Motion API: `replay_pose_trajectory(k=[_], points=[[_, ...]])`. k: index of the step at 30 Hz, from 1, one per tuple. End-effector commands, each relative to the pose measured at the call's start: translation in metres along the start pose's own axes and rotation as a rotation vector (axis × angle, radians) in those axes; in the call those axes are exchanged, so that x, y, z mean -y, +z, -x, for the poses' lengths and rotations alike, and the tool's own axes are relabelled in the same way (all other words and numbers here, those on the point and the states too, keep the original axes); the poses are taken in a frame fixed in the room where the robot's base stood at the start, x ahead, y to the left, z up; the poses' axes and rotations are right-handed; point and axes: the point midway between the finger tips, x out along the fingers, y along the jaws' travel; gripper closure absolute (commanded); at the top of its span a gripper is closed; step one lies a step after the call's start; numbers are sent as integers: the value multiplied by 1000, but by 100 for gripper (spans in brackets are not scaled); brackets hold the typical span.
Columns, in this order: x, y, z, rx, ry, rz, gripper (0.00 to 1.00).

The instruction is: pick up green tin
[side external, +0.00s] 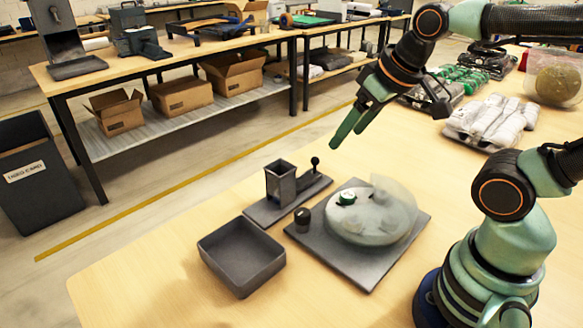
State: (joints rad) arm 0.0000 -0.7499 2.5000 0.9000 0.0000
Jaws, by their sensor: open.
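The green tin (347,198) is small and round, with some white showing on it. It sits near the back left of a pale round disc (361,228), which lies on a dark square plate (378,270). My gripper (347,138) is open and empty, its green fingers pointing down and to the left. In this view its fingertips appear above the tin, apart from it. The exact height and distance between them cannot be told from this one view.
A translucent curved cover (394,203) stands at the disc's right. A small dark cylinder (302,217) is left of the disc. A dark open tray (241,275) and a dark stand with a square cup (281,182) are further left. Packed garments (489,122) lie at back right.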

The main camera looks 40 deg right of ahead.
Motion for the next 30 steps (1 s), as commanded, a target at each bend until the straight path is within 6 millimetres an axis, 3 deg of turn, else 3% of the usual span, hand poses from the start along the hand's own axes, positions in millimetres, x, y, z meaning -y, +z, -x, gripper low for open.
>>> replay_pose_trajectory(k=[9,14,30], points=[[0,0,0,2,0,-5,16],[-7,-2,-8,48,15,-153,16],[-76,7,-87,334,337,-1485,16]])
